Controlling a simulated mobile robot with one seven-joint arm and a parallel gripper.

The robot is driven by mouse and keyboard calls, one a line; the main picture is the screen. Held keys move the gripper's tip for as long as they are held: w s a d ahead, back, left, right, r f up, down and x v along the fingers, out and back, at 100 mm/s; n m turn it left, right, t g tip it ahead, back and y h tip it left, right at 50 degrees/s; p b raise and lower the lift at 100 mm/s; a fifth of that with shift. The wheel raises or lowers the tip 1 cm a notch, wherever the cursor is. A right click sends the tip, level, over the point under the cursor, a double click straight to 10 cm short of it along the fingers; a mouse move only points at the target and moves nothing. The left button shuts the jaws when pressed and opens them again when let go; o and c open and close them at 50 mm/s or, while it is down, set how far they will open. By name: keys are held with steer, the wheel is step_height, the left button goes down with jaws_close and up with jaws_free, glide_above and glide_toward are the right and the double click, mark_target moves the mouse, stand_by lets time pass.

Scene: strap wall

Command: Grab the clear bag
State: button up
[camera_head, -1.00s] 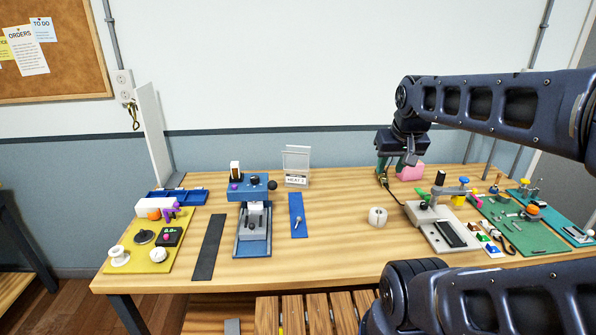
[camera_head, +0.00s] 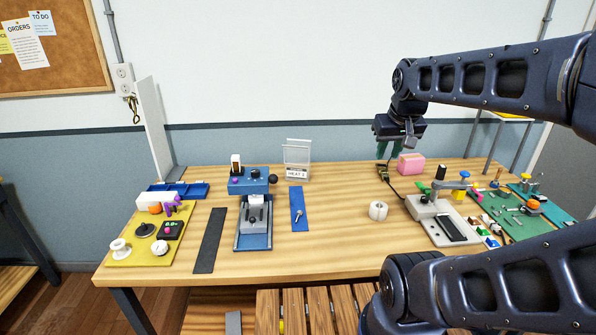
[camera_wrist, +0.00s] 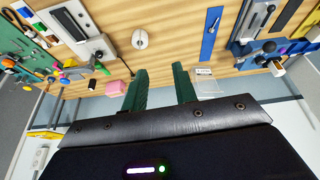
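A clear, pale see-through sheet, which looks like the clear bag (camera_head: 297,151), stands upright at the back of the table behind a small white card labelled HEAT (camera_head: 297,174). In the wrist view the clear bag (camera_wrist: 208,88) shows just right of the right finger. My gripper (camera_head: 388,150) is above the back of the table, to the right of the bag and apart from it. In the wrist view my gripper (camera_wrist: 160,88) has its two green fingers spread with nothing between them.
A pink block (camera_head: 411,164) sits just right of my gripper, near a small dark item with a cord (camera_head: 384,173). A white roll (camera_head: 378,210), a blue press (camera_head: 251,205) and a grey fixture (camera_head: 445,220) stand on the table. The wood between bag and roll is mostly clear.

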steer(key=w+a+r+n+g, duration=0.1)
steer(key=w+r+n, duration=0.1)
steer(key=w, duration=0.5)
steer(key=w+a+r+n, duration=0.2)
steer(key=w+r, duration=0.1)
steer(key=w, duration=0.4)
steer(key=n+g, duration=0.3)
steer(key=n, duration=0.7)
glide_above(299, 143)
step_height(299, 143, down, 16)
steer(key=shift+n, duration=0.3)
steer(key=shift+w+f, duration=0.1)
steer(key=shift+f, duration=5.5)
jaws_close()
